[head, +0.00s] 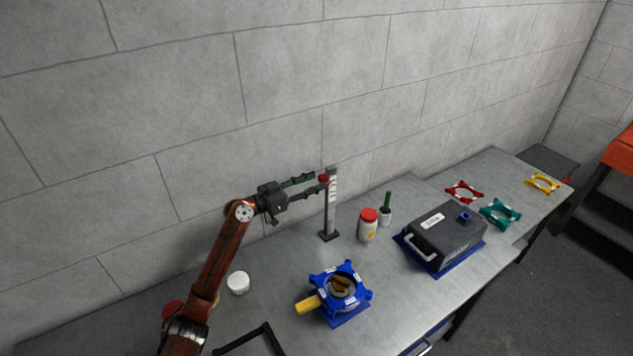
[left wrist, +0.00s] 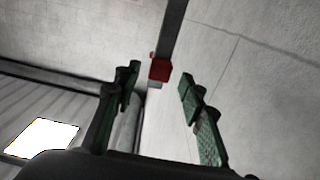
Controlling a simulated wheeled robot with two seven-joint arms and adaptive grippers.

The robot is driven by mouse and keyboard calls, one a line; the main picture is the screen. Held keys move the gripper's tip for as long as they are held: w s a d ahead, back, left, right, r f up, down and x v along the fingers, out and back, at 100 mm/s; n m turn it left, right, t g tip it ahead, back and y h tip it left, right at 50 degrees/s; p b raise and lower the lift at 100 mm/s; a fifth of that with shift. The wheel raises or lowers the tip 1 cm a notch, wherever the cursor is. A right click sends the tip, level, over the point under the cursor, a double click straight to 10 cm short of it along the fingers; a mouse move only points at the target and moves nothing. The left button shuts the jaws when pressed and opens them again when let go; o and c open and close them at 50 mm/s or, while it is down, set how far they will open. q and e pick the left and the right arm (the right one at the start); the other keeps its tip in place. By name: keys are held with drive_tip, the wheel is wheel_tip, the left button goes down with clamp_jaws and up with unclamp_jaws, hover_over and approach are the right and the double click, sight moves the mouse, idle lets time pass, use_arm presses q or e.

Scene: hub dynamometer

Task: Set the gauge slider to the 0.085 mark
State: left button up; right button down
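The gauge stands upright on the bench as a thin grey post with a white marked scale (head: 332,190) and a dark foot (head: 329,236). Its red slider (head: 323,178) sits near the top of the post. The marks are too small to read. My left gripper (head: 318,182) reaches in from the left at slider height, its green fingers apart. In the left wrist view the red slider (left wrist: 160,69) lies between the open fingertips, with a visible gap on each side. My right gripper is not in view.
A red-lidded jar (head: 367,226) and a green-necked bottle (head: 386,211) stand just right of the gauge. A blue hub fixture (head: 341,291) is in front, and a dark handled box (head: 445,237) is at right. A block wall (head: 300,90) rises close behind.

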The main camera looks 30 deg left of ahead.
use_arm(q)
drive_tip(key=v, duration=1)
drive_tip(key=shift+a, duration=0.15)
drive_tip(key=shift+s, duration=0.15)
